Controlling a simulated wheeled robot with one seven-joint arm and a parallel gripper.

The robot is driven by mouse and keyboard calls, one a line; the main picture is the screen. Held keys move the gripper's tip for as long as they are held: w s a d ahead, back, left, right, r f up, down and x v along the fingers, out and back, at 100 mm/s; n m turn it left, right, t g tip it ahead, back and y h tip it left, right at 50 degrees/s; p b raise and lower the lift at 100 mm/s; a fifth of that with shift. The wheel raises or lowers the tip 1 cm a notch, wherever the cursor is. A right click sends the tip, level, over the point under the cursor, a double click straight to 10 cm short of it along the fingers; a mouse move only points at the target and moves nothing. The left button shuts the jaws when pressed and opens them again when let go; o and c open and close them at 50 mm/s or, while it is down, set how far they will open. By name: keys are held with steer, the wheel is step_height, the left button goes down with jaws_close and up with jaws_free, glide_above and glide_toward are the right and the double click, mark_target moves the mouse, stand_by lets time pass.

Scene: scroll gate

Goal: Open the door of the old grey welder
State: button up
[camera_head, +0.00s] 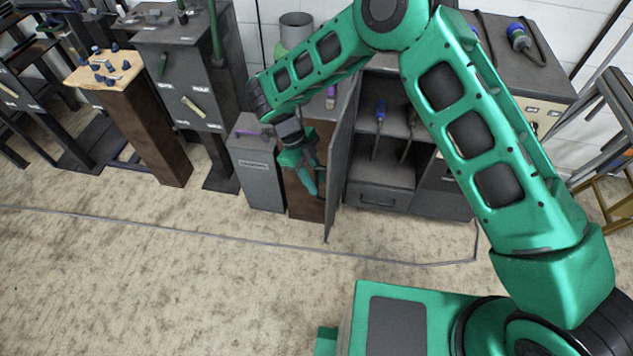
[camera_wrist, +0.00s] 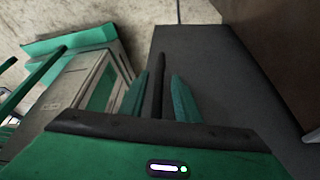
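The old grey welder (camera_head: 257,178) is a grey box with a label on its front, left of centre in the head view. Its door (camera_head: 342,160) is a thin grey panel that stands out into the room on the right, and a brown inside shows beside it. In the wrist view the door's grey face (camera_wrist: 225,85) fills the middle. My gripper (camera_head: 311,192) is in front of the opening, left of the door. In the wrist view my gripper's fingers (camera_wrist: 160,88) are apart, on either side of a dark upright bar (camera_wrist: 158,82). Small gaps show, and contact is unclear.
A purple-handled tool (camera_head: 255,133) lies on top of the welder. A grey shelf unit with a drawer (camera_head: 385,198) stands right of the door. A wooden-topped brown stand (camera_head: 145,130) is at left. A cable (camera_head: 190,231) crosses the floor, which is otherwise open in front.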

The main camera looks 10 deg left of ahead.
steer(key=v, duration=0.9)
steer(key=shift+r, duration=0.15)
